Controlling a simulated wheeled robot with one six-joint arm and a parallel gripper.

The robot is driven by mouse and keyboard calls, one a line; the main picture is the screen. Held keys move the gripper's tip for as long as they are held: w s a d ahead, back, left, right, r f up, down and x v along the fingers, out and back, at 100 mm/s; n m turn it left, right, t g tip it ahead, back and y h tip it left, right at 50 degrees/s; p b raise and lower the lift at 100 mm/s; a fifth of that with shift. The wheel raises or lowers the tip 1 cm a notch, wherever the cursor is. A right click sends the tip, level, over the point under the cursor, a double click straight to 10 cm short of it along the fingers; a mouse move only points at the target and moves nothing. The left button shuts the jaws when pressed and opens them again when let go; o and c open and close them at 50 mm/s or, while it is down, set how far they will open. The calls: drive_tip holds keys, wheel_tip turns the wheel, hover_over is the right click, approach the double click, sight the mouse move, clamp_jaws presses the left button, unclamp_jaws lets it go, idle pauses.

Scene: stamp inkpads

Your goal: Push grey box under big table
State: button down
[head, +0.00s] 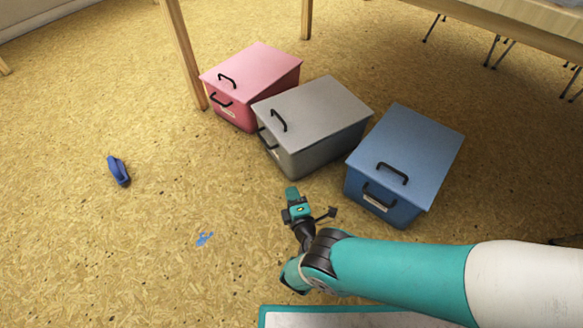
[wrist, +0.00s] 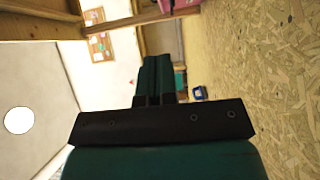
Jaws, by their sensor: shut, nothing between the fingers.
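The grey box (head: 312,112) stands on the floor between a pink box and a blue box. It has a lid with a black handle and another black handle on its front, with a label. My gripper (head: 291,192) is shut and empty, in front of the grey box and apart from it, low over the floor. In the wrist view my gripper (wrist: 157,75) shows shut, seen from behind, with the floor at the right. The big table (head: 510,22) is at the top right; its wooden legs stand beside and behind the boxes.
The pink box (head: 255,78) stands left of the grey box, near a table leg (head: 181,50). The blue box (head: 408,158) stands close on its right. A blue object (head: 118,170) lies on the floor at left, and a blue splotch (head: 204,238) nearer me. The left floor is mostly clear.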

sight(299, 154)
drive_tip(key=shift+w+a+b, duration=0.15)
drive_tip(key=shift+w+b, duration=2.6)
drive_tip(key=shift+w, duration=0.05)
drive_tip(key=shift+w+a+b, duration=0.1)
drive_tip(key=shift+w+b, duration=2.65)
drive_tip(key=w+d, duration=0.1)
drive_tip(key=w, duration=0.2)
drive_tip(key=w+d+b, duration=0.1)
drive_tip(key=w, duration=0.1)
drive_tip(key=shift+d, duration=0.3)
